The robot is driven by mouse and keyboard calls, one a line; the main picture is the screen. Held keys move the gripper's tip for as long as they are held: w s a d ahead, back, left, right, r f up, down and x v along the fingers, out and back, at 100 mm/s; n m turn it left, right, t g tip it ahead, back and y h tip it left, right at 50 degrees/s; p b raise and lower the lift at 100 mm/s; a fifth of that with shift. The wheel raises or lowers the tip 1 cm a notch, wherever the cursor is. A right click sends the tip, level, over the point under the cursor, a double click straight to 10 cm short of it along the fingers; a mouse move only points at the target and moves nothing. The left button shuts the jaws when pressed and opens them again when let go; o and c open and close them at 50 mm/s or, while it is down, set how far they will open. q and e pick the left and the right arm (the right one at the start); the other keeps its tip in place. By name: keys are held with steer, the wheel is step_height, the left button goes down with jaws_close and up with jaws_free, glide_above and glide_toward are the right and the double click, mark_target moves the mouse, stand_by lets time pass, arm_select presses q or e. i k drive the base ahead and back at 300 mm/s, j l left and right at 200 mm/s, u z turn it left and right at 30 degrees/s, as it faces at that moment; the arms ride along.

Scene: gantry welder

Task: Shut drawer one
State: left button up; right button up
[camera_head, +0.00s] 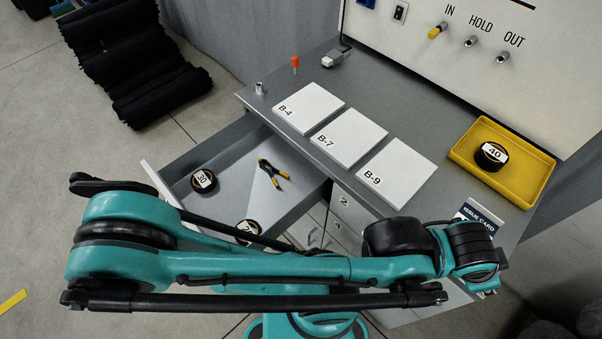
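An open drawer (228,158) is pulled out toward the left from under the grey worktop. Its white front panel (150,176) stands well away from the cabinet, and my teal arm hides part of it. Its number label is not visible. Inside lie a dark roll marked 30 (203,181), a second, partly hidden dark roll (249,229) and yellow-and-black pliers (270,171). My teal arm links cross the lower picture in front of the drawer and cabinet. I cannot make out fingertips of either gripper.
Closed drawer fronts, one marked 2 (341,199), show below the worktop (262,103). White pads B-4 (308,106), B-7 (349,137) and B-9 (397,171) lie on top. A yellow tray (540,180) holds a roll marked 40 (491,156). An issue card (479,214) lies near the edge.

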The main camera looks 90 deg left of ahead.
mark_target(243, 190)
steer(key=k+l+u, duration=0.15)
steer(key=l+u, duration=0.25)
steer(key=k+l+u, duration=0.1)
steer(key=u, duration=0.3)
steer(key=k+u, duration=0.1)
steer(key=u, duration=2.95)
steer(key=i+l+u, duration=0.1)
steer(key=i+l, duration=0.6)
steer(key=i, duration=0.1)
